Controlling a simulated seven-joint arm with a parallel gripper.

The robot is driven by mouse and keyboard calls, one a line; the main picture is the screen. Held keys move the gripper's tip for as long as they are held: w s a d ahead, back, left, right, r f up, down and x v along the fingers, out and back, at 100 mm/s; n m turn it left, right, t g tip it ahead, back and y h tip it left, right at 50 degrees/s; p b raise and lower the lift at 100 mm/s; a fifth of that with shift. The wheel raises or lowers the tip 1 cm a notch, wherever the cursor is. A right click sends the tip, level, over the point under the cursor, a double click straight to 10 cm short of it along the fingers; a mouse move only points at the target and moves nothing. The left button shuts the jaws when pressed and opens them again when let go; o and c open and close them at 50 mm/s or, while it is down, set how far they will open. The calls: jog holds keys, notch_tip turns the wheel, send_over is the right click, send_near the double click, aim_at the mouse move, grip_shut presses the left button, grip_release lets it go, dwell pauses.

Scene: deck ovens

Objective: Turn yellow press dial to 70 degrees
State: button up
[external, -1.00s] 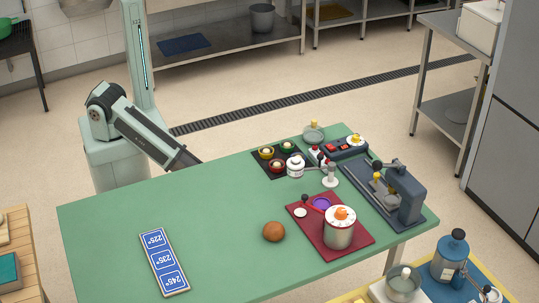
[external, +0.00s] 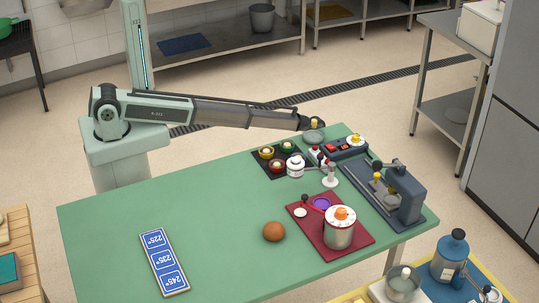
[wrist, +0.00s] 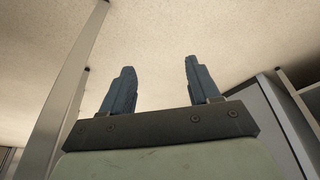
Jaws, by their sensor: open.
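A dark press (external: 403,190) stands on a grey base at the right end of the green table (external: 150,222). A small yellow knob (external: 377,177) shows beside its arm. Another yellow knob (external: 356,139) sits on a white disc on the dark control box behind it. I cannot tell which is the press dial, and no angle marks are readable. My gripper (external: 316,122) is above the far edge of the table, left of the control box and apart from both knobs. In the wrist view my gripper (wrist: 160,80) is open and empty, with only floor and furniture beyond.
A glass lid (external: 313,137) lies close below my gripper. Coloured pots on a dark mat (external: 262,166), a white jar (external: 295,166) and a small white stand (external: 331,180) crowd the area left of the press. A metal pot (external: 338,236) stands on a red board. The table's left half is mostly clear.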

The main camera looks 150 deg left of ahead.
jog(key=s+a+r+n+t, duration=0.1)
jog(key=s+a+r+n, duration=0.1)
jog(key=s+a+r, duration=0.5)
notch_tip(320, 180, up, 44)
jog(key=n+g+h, duration=0.2)
jog(key=n+g, duration=0.2)
jog(key=n, duration=0.3)
send_over(356, 136)
notch_tip(356, 136, down, 13)
jog(key=shift+f, duration=0.15)
jog(key=shift+c, duration=0.2)
jog(key=c, duration=1)
